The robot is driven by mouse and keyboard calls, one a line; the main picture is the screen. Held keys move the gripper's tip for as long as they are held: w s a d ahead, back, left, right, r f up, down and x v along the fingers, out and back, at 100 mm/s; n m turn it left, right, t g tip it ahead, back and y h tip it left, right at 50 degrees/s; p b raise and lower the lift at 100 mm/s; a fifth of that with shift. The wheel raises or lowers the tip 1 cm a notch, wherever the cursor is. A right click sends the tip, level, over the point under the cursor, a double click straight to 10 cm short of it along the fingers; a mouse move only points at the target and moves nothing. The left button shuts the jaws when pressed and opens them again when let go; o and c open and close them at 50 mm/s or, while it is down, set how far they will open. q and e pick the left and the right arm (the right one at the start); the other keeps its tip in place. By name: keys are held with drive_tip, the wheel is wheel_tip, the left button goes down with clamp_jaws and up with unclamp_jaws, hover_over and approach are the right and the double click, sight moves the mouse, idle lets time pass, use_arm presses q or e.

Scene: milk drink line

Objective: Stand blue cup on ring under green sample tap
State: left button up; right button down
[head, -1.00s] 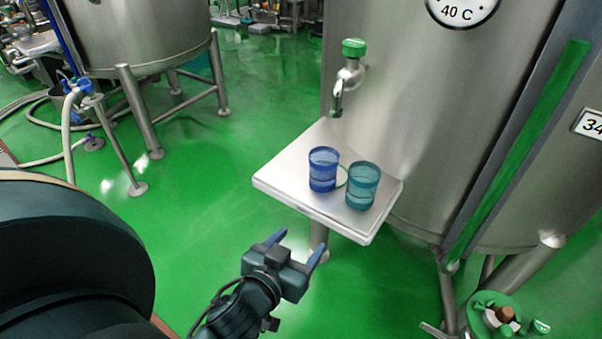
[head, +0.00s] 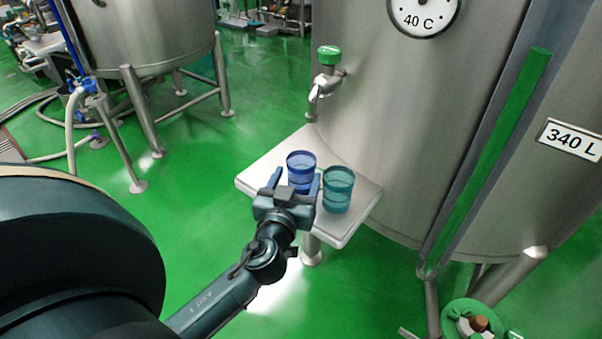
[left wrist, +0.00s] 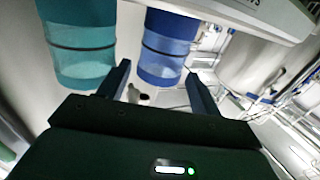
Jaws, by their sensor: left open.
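The blue cup (head: 301,161) stands upright on a pale shelf (head: 258,181) fixed to the tank. My left gripper (head: 294,184) is open at the shelf's front edge, its fingers pointing at the blue cup. In the left wrist view the blue cup (left wrist: 168,47) lies in line with the gap between the open fingers (left wrist: 157,75); I cannot tell whether they reach around it. The green-topped sample tap (head: 328,57) sticks out of the tank above the shelf's back part. The ring is not clearly visible now. My right gripper is not in view.
A teal cup (head: 338,188) stands upright close to the right of the blue one, beside my right-hand finger. It also shows in the left wrist view (left wrist: 82,45). The large tank (head: 400,120) walls off the shelf's back right side. The shelf's left part is clear.

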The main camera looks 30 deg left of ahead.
sight(298, 175)
use_arm(q)
drive_tip(key=p+x, duration=0.1)
drive_tip(key=x, duration=0.2)
drive_tip(key=shift+w+a+f, duration=0.1)
drive_tip(key=shift+w+a, duration=0.1)
drive_tip(key=shift+w, duration=0.15)
drive_tip(key=shift+w+a+f, duration=0.1)
drive_tip(key=shift+w+a, duration=0.05)
drive_tip(key=shift+w, duration=0.35)
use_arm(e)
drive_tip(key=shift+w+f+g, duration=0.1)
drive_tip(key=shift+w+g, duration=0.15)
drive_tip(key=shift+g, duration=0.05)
use_arm(q)
drive_tip(key=shift+c, duration=0.3)
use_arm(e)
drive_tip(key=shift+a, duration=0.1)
use_arm(q)
drive_tip(key=c, duration=0.5)
drive_tip(key=shift+c, duration=1.2)
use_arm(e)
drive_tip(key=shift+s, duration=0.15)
